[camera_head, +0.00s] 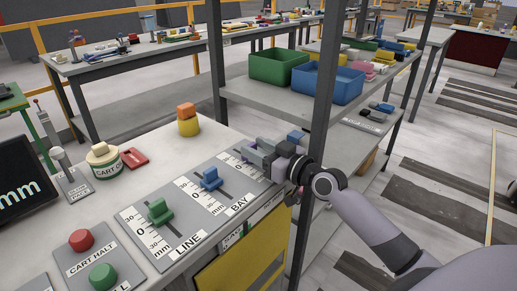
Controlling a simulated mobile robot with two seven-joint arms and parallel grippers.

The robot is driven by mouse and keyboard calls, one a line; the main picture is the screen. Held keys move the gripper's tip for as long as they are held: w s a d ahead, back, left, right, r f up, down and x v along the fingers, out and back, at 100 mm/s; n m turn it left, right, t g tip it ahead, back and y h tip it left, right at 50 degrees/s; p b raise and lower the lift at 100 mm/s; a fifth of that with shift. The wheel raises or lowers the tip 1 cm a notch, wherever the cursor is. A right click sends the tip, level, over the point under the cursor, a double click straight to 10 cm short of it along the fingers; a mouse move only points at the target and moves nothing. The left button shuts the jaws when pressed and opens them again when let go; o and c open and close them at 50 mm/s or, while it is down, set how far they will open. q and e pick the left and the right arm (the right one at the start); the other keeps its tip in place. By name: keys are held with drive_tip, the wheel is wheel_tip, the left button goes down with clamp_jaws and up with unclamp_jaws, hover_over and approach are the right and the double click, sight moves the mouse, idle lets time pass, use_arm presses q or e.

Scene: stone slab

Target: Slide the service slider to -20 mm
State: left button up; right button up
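A slab bears a row of slider panels. The green LINE slider knob (160,211) and the blue BAY slider knob (211,179) stand on their slots with mm scales. A third panel (228,158) lies right of BAY, presumably the service slider. Its name label and knob are mostly hidden by my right gripper. My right gripper (258,152) is low over this third panel, coming in from the right. Whether its fingers are open, or closed on the knob, cannot be made out. My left gripper is not in view. A dark display (22,180) at the left edge shows "mm", its number cut off.
Red and green CART HALT panel buttons (82,240) sit at front left. A dark post (318,110) rises close by my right gripper.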

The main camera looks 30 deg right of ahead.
sight(253, 146)
clamp_jaws()
drive_tip(key=shift+v, duration=1.55)
drive_tip(key=shift+o, duration=2.1)
unclamp_jaws()
drive_tip(key=v, duration=0.7)
drive_tip(key=shift+b, duration=0.4)
